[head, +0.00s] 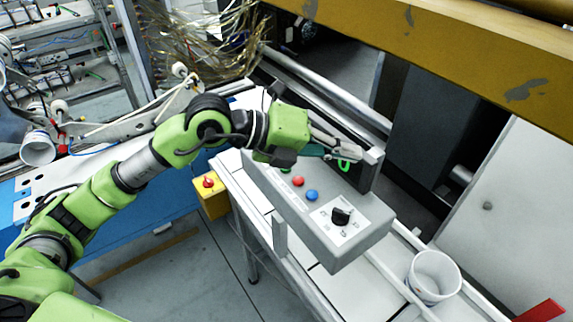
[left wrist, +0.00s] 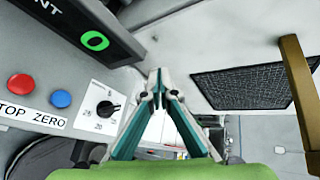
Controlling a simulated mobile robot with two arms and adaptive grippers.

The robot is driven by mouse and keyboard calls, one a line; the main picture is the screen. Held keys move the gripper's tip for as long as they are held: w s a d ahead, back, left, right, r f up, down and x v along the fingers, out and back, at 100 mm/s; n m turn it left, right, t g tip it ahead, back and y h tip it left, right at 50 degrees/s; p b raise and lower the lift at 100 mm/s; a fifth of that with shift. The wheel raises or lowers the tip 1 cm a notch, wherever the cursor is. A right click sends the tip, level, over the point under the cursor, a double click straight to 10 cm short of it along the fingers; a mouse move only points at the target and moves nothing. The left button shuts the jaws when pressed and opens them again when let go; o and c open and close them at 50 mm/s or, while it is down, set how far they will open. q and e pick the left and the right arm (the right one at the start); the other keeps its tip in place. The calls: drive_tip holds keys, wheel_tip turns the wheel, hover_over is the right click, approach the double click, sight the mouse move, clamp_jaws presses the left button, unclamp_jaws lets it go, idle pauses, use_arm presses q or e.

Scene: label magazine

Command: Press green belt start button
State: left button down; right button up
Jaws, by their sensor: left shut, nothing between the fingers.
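The grey control box (head: 310,225) holds a row of buttons. A sliver of a green button (head: 285,170) shows at the row's far end, mostly hidden by my left gripper. Beside it are a red button (head: 298,181) and a blue button (head: 312,195). My left gripper (head: 345,152) is shut and empty above the box, in front of the dark counter display. In the left wrist view its fingertips (left wrist: 156,84) meet in the middle. That view shows the red button (left wrist: 20,84) and blue button (left wrist: 61,98) at left, but no green button. My right gripper is not in view.
The display (left wrist: 50,25) with a green zero stands behind the buttons. A black dial (head: 341,216) is at the box's near end. A yellow box with a red knob (head: 208,182) is left. A white cup (head: 433,275) stands right. A yellow beam (head: 440,50) crosses above.

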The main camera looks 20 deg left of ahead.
use_arm(q)
drive_tip(key=w+a+n+t+y, duration=0.1)
drive_tip(key=w+a+y, duration=0.2)
drive_tip(key=a, duration=0.4)
drive_tip(key=w+a+f+n+t+y, duration=0.1)
drive_tip(key=w+a+y, duration=0.2)
drive_tip(key=a, duration=0.4)
drive_tip(key=shift+w+a+f+y, duration=0.25)
drive_tip(key=shift+a+y, duration=0.05)
drive_tip(key=shift+y, duration=0.5)
wheel_tip(320, 180, down, 6)
drive_tip(key=shift+f+b, duration=0.15)
drive_tip(key=shift+b, duration=0.85)
wheel_tip(320, 180, down, 2)
drive_tip(key=shift+f+b, duration=0.1)
drive_tip(key=shift+b, duration=1.1)
drive_tip(key=shift+f+b, duration=0.2)
drive_tip(key=shift+b, duration=0.1)
drive_tip(key=shift+f+b, duration=0.35)
drive_tip(key=shift+b, duration=0.4)
